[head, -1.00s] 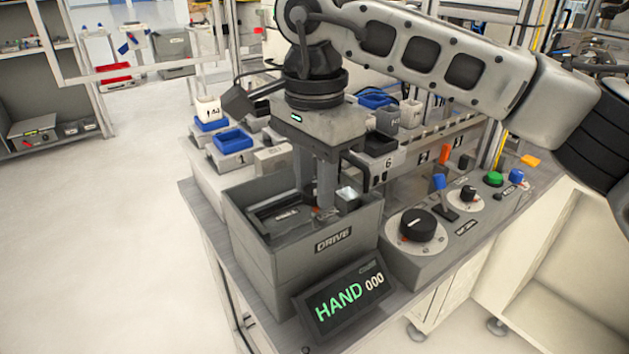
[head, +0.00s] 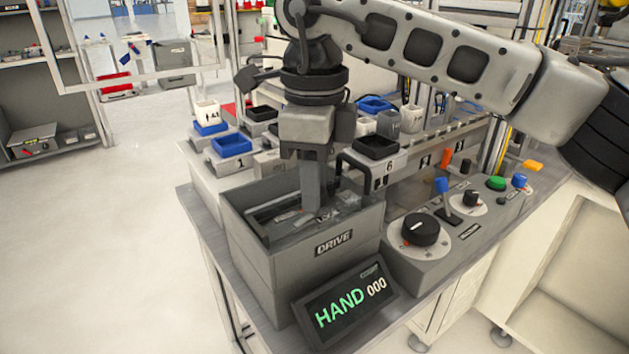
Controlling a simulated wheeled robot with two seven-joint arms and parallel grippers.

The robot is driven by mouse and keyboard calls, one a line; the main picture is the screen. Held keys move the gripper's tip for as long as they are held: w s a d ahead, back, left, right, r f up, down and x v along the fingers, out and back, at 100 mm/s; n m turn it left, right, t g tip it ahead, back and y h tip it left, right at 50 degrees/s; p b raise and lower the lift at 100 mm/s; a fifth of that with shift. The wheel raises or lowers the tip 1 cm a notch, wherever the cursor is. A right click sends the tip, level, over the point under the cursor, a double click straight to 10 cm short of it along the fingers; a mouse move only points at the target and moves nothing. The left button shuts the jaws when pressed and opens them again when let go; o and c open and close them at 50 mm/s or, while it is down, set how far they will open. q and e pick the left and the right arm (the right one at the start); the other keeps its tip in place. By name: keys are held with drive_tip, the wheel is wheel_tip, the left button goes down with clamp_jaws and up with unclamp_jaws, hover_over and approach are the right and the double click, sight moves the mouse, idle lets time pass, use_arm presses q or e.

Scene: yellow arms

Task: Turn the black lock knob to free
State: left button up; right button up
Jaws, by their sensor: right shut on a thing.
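My right gripper (head: 312,207) points straight down into the open-topped grey box marked DRIVE (head: 283,281). Its fingers line up one behind the other in this view, shut on the black lock knob in the box. The knob itself is hidden by the fingers and the box wall, so its angle cannot be read. The display (head: 347,301) in front of the box reads HAND 000 in lit characters. My left gripper is not in view.
A grey control panel right of the box carries a large black dial (head: 421,230), a blue-tipped lever (head: 443,190), a smaller black knob (head: 471,198) and a green button (head: 496,183). Blue and black bins (head: 231,145) stand behind. Open floor lies left.

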drive_tip(key=shift+m, duration=0.9)
drive_tip(key=o, duration=1)
drive_tip(key=shift+c, duration=0.2)
use_arm(q)
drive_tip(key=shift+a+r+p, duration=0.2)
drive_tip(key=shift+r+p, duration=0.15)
drive_tip(key=shift+p, duration=0.9)
use_arm(e)
wheel_tip(320, 180, up, 16)
